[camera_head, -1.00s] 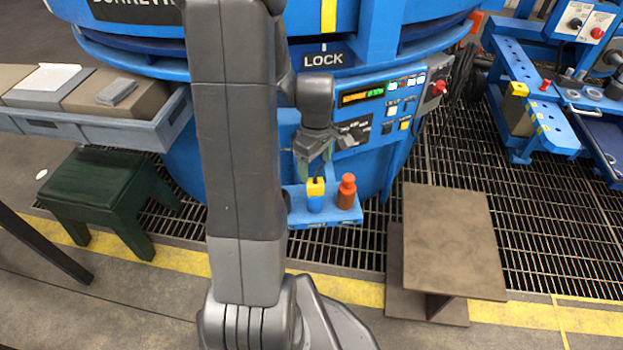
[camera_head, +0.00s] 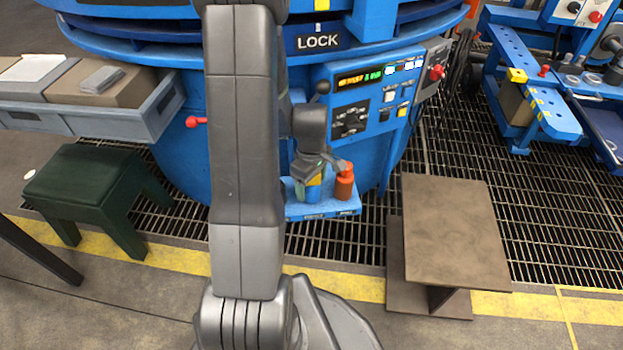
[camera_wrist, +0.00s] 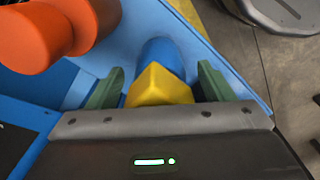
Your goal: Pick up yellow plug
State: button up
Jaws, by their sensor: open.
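The yellow plug (camera_wrist: 160,87) has a yellow block top on a blue round body and stands upright on a small blue shelf (camera_head: 335,211). In the head view the plug (camera_head: 314,192) is partly hidden by my gripper. My gripper (camera_head: 314,183) is lowered over it from above. In the wrist view the green fingers of my gripper (camera_wrist: 160,88) are open, one on each side of the yellow top, with a gap visible on both sides. An orange-red plug (camera_head: 344,182) stands close on the right of it in the head view.
The orange-red plug also shows at upper left in the wrist view (camera_wrist: 50,35), near one finger. Behind the shelf is the blue furnace body with a control panel (camera_head: 372,98). A brown table (camera_head: 455,235) stands at right, a green stool (camera_head: 95,190) at left.

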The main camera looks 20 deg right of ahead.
jog(key=shift+r, duration=0.1)
jog(key=c, duration=1)
